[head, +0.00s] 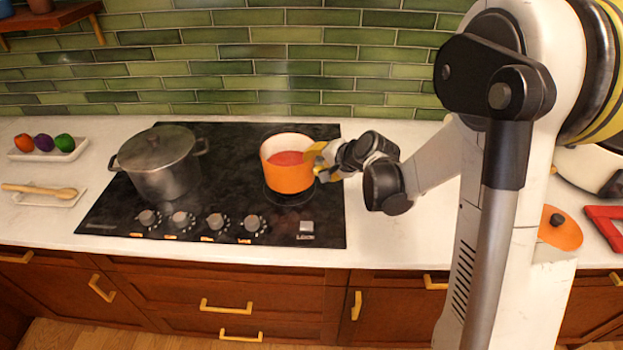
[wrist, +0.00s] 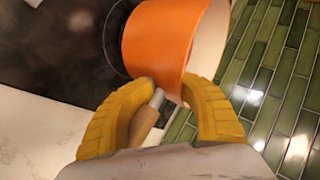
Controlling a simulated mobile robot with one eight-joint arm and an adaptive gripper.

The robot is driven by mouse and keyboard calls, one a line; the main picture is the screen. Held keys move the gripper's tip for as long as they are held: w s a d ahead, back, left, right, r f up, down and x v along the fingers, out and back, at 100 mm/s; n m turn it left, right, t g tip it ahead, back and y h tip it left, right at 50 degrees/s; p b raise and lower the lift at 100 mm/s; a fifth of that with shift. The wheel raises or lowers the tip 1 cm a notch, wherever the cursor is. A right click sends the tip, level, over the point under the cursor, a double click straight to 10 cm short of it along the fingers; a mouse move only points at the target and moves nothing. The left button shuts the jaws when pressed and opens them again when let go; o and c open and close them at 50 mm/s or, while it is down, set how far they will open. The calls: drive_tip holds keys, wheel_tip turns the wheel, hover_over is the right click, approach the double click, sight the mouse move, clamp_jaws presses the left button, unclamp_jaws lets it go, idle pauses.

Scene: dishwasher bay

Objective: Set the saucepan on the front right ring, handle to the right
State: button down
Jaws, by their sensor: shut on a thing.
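The orange saucepan (head: 288,180), pale inside with red contents, is upright over the right side of the black hob (head: 235,165). Its handle points right, towards my gripper (head: 319,161). The front right ring (head: 290,199) shows partly below the pan; the pan hides the rest. I cannot tell whether the base touches the glass. In the wrist view, the yellow fingers of my gripper (wrist: 168,88) are shut on the handle (wrist: 147,118), close to the orange wall of the saucepan (wrist: 157,45).
A lidded grey pot (head: 160,175) stands on the hob's left side. Knobs (head: 217,221) line the front edge. An orange lid (head: 560,232) and a red object (head: 606,226) lie at the right. The counter between hob and my arm is clear.

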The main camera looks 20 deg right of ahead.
sight(314, 175)
drive_tip(key=shift+w+a+f, duration=0.1)
drive_tip(key=shift+w, duration=0.1)
wheel_tip(314, 175, down, 4)
drive_tip(key=shift+f+b, duration=0.1)
drive_tip(key=shift+b, duration=0.75)
drive_tip(key=c, duration=1.8)
unclamp_jaws()
drive_tip(key=o, duration=0.6)
drive_tip(key=shift+s, duration=0.1)
